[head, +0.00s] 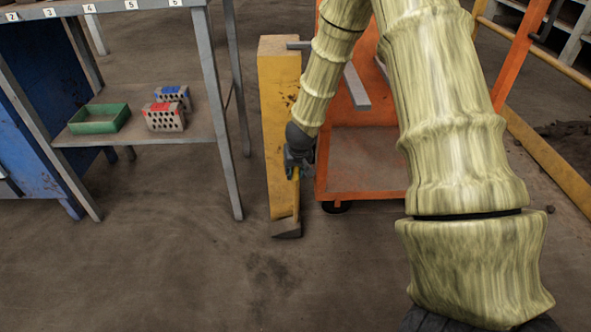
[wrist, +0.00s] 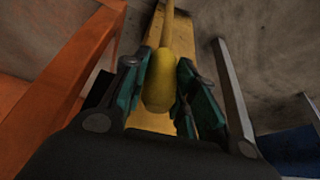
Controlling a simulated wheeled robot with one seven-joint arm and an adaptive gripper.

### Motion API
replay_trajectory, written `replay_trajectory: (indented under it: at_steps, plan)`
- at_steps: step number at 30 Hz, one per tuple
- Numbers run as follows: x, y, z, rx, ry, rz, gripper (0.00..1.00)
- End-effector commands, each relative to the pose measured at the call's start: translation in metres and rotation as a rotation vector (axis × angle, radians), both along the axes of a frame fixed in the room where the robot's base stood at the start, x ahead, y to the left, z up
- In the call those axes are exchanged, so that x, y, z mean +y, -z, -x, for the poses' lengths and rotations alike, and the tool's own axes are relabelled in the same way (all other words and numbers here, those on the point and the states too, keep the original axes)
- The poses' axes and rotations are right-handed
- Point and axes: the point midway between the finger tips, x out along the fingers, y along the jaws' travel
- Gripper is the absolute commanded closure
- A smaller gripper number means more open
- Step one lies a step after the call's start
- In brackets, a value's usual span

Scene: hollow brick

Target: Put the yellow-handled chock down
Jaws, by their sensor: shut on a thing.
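The yellow-handled chock is a grey wedge (head: 287,229) with a yellow handle (head: 296,196) rising from it, in the head view. It is low at the front foot of the yellow post, and I cannot tell whether its underside touches the floor. My gripper (head: 297,172) is above the wedge and shut on the top of the handle. In the wrist view the rounded handle end (wrist: 159,85) lies between the teal fingers of my gripper (wrist: 160,92). The wedge is hidden in the wrist view.
A yellow post (head: 279,120) stands right behind the chock. An orange cart (head: 365,165) is close on the right. On the left, a grey shelf (head: 105,133) holds a green tray (head: 99,119), a red-marked brick (head: 164,116) and a blue-marked brick (head: 173,96). Floor (head: 190,255) in front is clear.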

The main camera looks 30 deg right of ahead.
Motion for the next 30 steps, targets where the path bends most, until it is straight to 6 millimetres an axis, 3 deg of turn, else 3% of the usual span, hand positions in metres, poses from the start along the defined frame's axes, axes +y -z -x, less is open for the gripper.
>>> replay_trajectory:
  at_steps: [4, 17, 18, 21, 30]
  plan:
    - [0.0005, 0.0143, -0.0010, -0.003, -0.001, -0.001, 1.00]
    - [0.0005, 0.0163, -0.0009, -0.002, -0.001, 0.000, 1.00]
    - [0.0004, 0.0173, -0.0001, 0.000, -0.001, 0.000, 0.67]
    - [0.0004, 0.0173, -0.0001, 0.000, -0.001, 0.000, 0.51]
    - [0.0004, 0.0166, -0.0001, 0.000, -0.001, 0.000, 0.51]
